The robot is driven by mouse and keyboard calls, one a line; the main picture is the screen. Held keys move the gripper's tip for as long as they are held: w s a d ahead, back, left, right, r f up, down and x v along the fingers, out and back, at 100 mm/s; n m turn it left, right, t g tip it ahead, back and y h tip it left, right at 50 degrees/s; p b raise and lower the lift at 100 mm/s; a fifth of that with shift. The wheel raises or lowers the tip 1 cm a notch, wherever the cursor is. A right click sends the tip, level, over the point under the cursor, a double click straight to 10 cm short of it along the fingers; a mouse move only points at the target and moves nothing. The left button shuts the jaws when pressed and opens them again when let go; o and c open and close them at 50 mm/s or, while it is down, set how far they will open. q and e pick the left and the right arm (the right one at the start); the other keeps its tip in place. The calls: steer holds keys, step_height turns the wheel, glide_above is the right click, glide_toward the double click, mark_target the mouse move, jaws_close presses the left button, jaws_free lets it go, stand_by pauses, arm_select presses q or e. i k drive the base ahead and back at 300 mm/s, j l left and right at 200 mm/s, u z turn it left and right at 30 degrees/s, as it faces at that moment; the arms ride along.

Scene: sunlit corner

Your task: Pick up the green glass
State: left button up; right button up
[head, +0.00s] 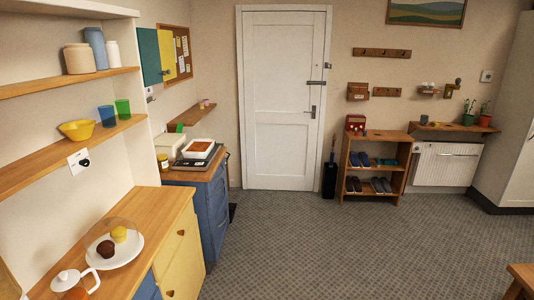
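A yellow bowl (76,130) sits further left on the same shelf. Neither of my grippers shows in the head view, and nothing is seen touching the green glass.
Below the shelf, a wooden counter (160,212) holds a plate with muffins under a clear dome and a glass teapot (75,284). A blue cabinet (212,215) stands beyond. The grey floor (300,245) is open towards the white door (284,100). A wooden stool or table corner (522,275) shows lower right.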

mark_target(122, 106)
steer(key=i+u, duration=0.15)
steer(key=i, duration=0.6)
steer(key=i+l+u, duration=0.1)
steer(key=i, duration=0.6)
steer(key=i+l+u, duration=0.15)
steer(key=i, duration=0.55)
steer(key=i+u, duration=0.5)
steer(key=i+l+u, duration=0.15)
steer(key=i+u, duration=0.35)
steer(key=i, duration=0.15)
steer(key=i+l+u, duration=0.35)
steer(key=i+u, duration=0.15)
steer(key=i+l+u, duration=0.8)
steer(key=l, duration=0.2)
steer(key=i+l+u, duration=0.2)
steer(key=l+u, duration=0.15)
steer(key=l, duration=0.3)
